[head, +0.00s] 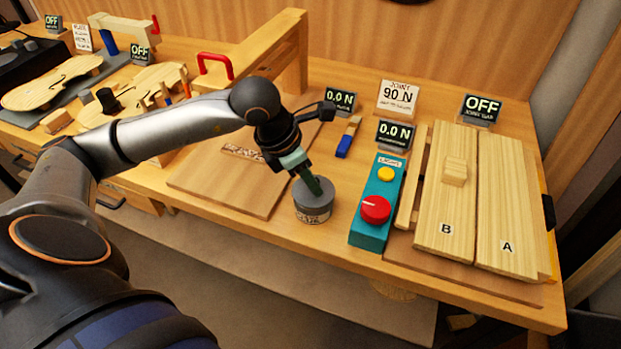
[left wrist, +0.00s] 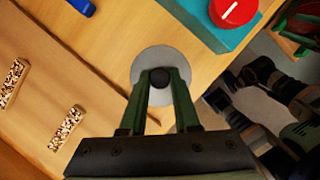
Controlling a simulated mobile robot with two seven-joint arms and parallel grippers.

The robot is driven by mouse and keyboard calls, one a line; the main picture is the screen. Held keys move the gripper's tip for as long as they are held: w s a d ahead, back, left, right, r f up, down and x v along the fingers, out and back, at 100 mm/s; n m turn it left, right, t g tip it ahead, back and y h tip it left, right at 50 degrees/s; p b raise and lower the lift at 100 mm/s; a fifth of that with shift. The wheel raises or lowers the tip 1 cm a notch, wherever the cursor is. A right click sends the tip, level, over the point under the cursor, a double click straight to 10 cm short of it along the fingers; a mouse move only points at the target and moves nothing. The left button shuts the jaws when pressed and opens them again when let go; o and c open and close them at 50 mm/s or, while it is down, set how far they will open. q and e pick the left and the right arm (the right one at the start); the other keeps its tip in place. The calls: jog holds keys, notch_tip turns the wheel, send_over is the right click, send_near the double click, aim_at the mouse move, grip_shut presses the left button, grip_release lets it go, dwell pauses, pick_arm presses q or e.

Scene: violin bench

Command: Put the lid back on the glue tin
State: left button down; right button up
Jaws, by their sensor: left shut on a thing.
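The glue tin (head: 313,210) stands upright on the bench, a small grey tin with a "GLUE" label. A grey round lid (head: 326,187) shows at its top, and in the left wrist view the lid (left wrist: 150,59) is a grey disc with a dark round knob (left wrist: 158,77). My left gripper (head: 316,191) points down at the tin from above, its green fingers shut on the knob. In the left wrist view the fingers (left wrist: 159,80) close around the knob. I cannot tell whether the lid is fully seated; the fingers hide part of it. My right gripper is not seen.
A teal box (head: 366,229) with a red knob (head: 375,209) stands just right of the tin. Boards A (head: 508,205) and B (head: 446,205) lie further right. A flat wooden board (head: 225,182) lies left of the tin. A blue-ended brush (head: 343,146) lies behind.

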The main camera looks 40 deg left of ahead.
pick_arm(q)
jog(key=shift+f+b, duration=0.2)
jog(key=shift+b, duration=0.5)
dwell(1.1)
dwell(0.4)
jog(key=c, duration=0.6)
grip_release()
jog(key=shift+o, duration=0.4)
jog(key=o, duration=0.4)
jog(key=shift+o, duration=0.2)
jog(key=shift+r, duration=0.15)
jog(key=shift+r+p, duration=2.3)
jog(key=shift+r, duration=1.1)
